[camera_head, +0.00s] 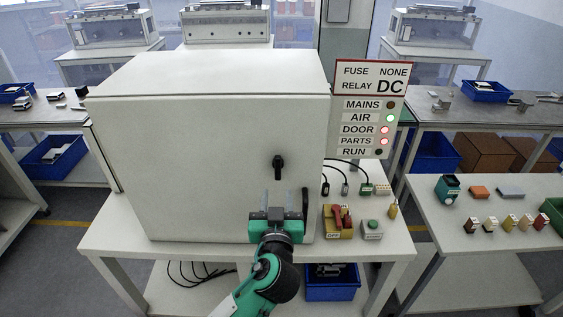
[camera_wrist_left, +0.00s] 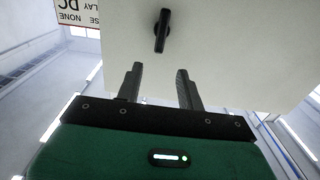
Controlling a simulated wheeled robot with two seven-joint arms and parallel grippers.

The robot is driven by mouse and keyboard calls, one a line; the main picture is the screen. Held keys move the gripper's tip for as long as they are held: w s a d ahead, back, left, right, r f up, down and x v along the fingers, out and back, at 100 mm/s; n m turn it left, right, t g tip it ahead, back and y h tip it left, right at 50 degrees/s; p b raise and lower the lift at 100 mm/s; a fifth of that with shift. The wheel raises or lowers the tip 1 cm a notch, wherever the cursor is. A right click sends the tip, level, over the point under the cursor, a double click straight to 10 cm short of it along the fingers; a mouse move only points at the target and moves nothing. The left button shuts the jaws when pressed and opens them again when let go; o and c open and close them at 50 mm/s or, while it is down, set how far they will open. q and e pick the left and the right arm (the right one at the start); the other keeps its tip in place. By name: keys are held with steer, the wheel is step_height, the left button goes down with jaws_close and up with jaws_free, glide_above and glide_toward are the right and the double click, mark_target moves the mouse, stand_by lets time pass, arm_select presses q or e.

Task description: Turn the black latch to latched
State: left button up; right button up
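The black latch (camera_head: 278,168) is on the front door of the large white cabinet (camera_head: 200,150), towards its right edge. Its lever looks about upright. My left gripper (camera_head: 278,202) is just below the latch in the head view. In the left wrist view its two fingers (camera_wrist_left: 161,84) stand apart with nothing between them, and the latch (camera_wrist_left: 162,30) shows ahead of them, apart from both fingertips. The door looks closed. My right gripper is in neither view.
A dark vertical handle (camera_head: 305,202) is right of my left gripper. The sign panel (camera_head: 372,108) shows AIR green, DOOR and PARTS red. A blue bin (camera_head: 332,288) is below.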

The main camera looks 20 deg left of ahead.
mark_target(278, 165)
arm_select(q)
steer(key=p+x, duration=0.5)
steer(key=x, duration=0.5)
steer(key=shift+w+a, duration=0.1)
steer(key=shift+w, duration=0.3)
steer(key=shift+w+a+f+p, duration=0.15)
steer(key=shift+w+p, duration=0.15)
steer(key=shift+w, duration=0.3)
steer(key=shift+c, duration=0.2)
steer(key=c, duration=0.7)
steer(key=shift+s, duration=0.1)
jaws_close()
